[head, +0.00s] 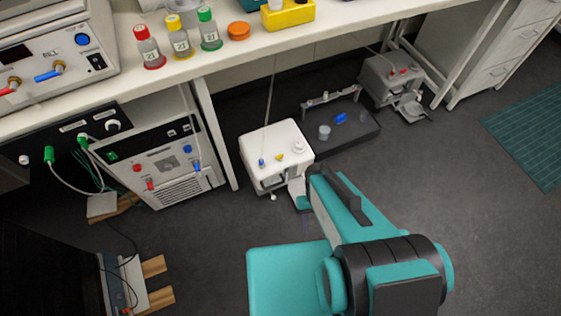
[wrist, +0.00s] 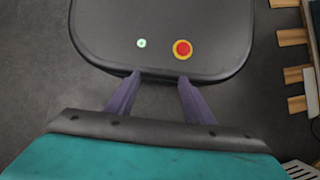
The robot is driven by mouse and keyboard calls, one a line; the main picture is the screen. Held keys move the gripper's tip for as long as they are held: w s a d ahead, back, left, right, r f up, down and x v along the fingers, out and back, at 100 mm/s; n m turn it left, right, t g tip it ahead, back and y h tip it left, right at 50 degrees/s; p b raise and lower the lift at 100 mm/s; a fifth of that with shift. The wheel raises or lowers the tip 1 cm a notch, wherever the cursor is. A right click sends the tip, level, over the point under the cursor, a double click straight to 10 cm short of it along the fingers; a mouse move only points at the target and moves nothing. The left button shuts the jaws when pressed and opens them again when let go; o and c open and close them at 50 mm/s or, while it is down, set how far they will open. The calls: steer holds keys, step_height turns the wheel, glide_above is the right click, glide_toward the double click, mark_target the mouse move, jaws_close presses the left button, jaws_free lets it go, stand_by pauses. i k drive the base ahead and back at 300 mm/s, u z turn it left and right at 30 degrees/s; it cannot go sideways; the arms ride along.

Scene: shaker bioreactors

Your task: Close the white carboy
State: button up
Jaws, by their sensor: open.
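No thing in view is plainly a carboy. A white box-like container (head: 282,142) stands on the floor under the bench in the head view, with small blue and yellow parts on top. I cannot tell from here whether it is the carboy or whether anything on it is open. My gripper (wrist: 160,80) is open and empty in the wrist view, its two purple fingers spread apart. It points down at a dark rounded surface with a red button and a green light, likely my own base. In the head view my teal arm reaches in front of the white container and mostly hides the gripper.
The bench (head: 330,33) holds bottles with red, yellow and green caps, an orange lid (head: 238,30) and a yellow rack (head: 289,15). Under it stand a control unit (head: 165,160), a dark tray (head: 350,142) and a grey device (head: 388,82).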

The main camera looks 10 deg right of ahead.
mark_target(266, 143)
steer(key=k, duration=1.35)
steer(key=u, duration=0.55)
steer(key=i, duration=0.75)
steer(key=u, duration=0.45)
steer(key=i, duration=1)
steer(key=z, duration=0.25)
